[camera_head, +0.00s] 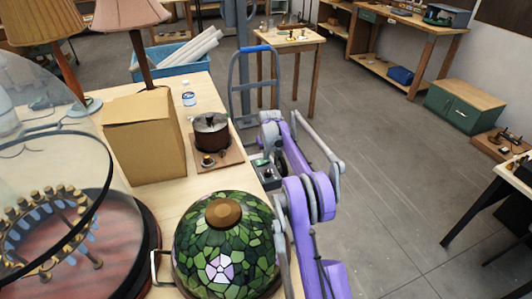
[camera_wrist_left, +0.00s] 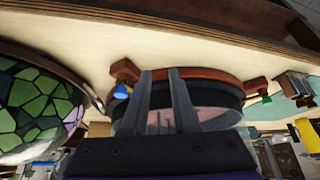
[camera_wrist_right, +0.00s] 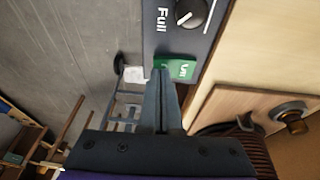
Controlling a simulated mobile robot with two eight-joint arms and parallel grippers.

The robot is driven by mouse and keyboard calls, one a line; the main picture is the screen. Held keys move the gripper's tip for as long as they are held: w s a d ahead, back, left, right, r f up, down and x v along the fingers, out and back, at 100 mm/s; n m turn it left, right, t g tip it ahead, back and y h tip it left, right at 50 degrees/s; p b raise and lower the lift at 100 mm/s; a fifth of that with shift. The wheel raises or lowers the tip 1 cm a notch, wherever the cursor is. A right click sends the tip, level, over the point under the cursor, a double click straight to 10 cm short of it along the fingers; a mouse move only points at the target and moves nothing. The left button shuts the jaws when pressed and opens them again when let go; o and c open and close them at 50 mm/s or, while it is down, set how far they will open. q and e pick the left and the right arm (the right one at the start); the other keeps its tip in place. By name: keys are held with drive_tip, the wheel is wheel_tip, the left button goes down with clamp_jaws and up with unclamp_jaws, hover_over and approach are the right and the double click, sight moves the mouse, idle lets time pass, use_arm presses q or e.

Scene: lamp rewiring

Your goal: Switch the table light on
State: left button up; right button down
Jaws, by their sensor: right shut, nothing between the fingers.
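A dark control box (camera_wrist_right: 178,35) fills the top of the right wrist view, with a black knob marked "Full" and a green switch (camera_wrist_right: 183,68) below it. It also shows at the table's right edge in the head view (camera_head: 268,178). My right gripper (camera_wrist_right: 163,74) is shut and empty, its tips at the green switch and partly covering it; I cannot tell whether they touch. A green stained-glass lampshade (camera_head: 222,240) stands at the table's front; I see no clear glow from it. My left gripper (camera_wrist_left: 160,75) is open and empty near a round red-brown base (camera_wrist_left: 215,75).
A brown pot (camera_head: 211,132) on a wooden board, a cardboard box (camera_head: 145,140) and a bottle (camera_head: 188,94) stand on the table. A large glass dome (camera_head: 60,120) is at the left. Pleated lamps stand behind.

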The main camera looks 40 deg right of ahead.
drive_tip(key=shift+d+f, duration=0.2)
drive_tip(key=shift+f, duration=0.3)
drive_tip(key=shift+s+r, duration=0.15)
drive_tip(key=shift+a, duration=0.1)
drive_tip(key=shift+w+a+r, duration=0.25)
drive_tip(key=shift+w+a, duration=0.1)
drive_tip(key=shift+a, duration=0.35)
drive_tip(key=shift+r, duration=0.1)
drive_tip(key=v, duration=1)
drive_tip(key=shift+s+r, duration=0.15)
drive_tip(key=shift+r, duration=0.15)
